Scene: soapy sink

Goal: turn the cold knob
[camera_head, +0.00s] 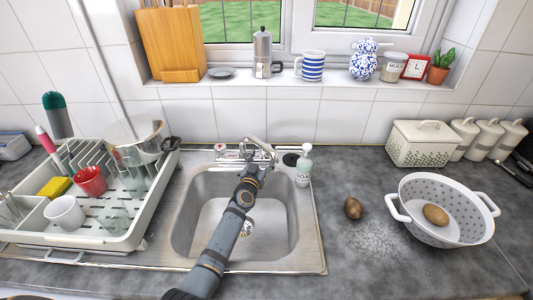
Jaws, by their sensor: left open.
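The chrome faucet (254,143) stands at the back of the steel sink. A small knob with a red mark (220,148) is at the left of the faucet. I cannot clearly make out the cold knob; my gripper and the faucet's metal parts crowd the area to the right. My left arm reaches up across the sink basin, and my left gripper (259,162) is at the faucet's base, just in front of its right part. The gripper is open. Whether it touches the faucet is too small to tell. My right gripper is out of view.
A soap bottle (304,168) stands close to the right of the faucet. A dish rack (140,220) with cups and glasses is left of the sink (310,250). A potato (353,208) and a colander (408,222) are on the right counter.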

